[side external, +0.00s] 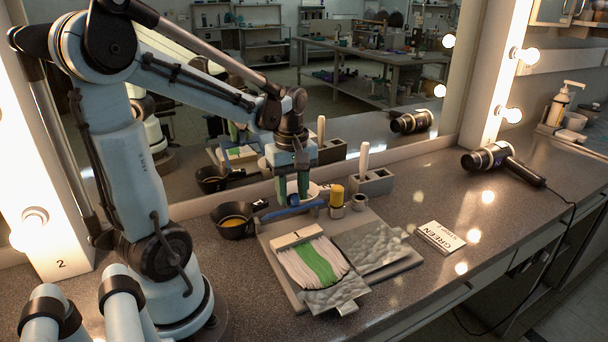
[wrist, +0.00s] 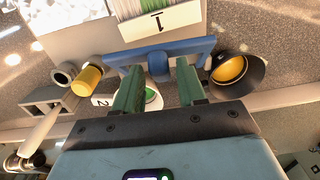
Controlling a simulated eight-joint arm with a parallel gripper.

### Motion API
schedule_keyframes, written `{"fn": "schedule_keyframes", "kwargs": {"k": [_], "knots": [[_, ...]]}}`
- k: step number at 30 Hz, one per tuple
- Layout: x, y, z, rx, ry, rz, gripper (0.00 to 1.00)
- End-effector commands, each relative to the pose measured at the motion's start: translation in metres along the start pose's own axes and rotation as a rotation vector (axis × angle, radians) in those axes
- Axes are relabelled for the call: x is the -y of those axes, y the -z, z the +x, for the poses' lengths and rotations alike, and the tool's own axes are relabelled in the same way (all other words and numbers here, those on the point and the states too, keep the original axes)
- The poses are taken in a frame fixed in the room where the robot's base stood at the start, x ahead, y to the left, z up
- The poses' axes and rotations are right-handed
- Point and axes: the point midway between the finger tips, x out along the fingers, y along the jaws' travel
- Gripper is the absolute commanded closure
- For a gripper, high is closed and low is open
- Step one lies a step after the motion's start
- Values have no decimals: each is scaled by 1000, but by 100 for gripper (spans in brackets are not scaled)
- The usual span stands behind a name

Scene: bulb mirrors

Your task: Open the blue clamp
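The blue clamp (side external: 292,209) lies as a long bar across the back edge of the board, behind the white and green strands (side external: 315,262). In the wrist view the clamp (wrist: 195,46) spans the upper middle, beside the block marked 1 (wrist: 160,22). My gripper (side external: 292,198) points down just behind the clamp. In the wrist view its two green fingers (wrist: 170,70) are apart, with nothing seen held between them, and their tips overlap the clamp's near edge. I cannot tell whether they touch it or whether its jaws are parted.
A dark bowl with yellow contents (side external: 234,222) stands left of the clamp. A yellow-capped bottle (side external: 337,195), a grey ring (side external: 359,202) and a grey holder (side external: 372,182) stand to the right. The mirror is behind.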

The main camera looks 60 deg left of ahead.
Motion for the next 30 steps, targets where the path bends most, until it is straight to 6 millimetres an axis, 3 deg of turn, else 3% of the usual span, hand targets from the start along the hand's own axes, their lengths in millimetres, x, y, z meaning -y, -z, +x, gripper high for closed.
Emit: {"fn": "schedule_keyframes", "kwargs": {"k": [1, 7, 8, 19, 30], "knots": [[0, 0, 0, 0, 0, 0, 68], [0, 0, 0, 0, 0, 0, 99], [0, 0, 0, 0, 0, 0, 100], [0, 5, -2, 36, 3, -6, 100], [0, 35, -8, 337, 1, -6, 100]]}}
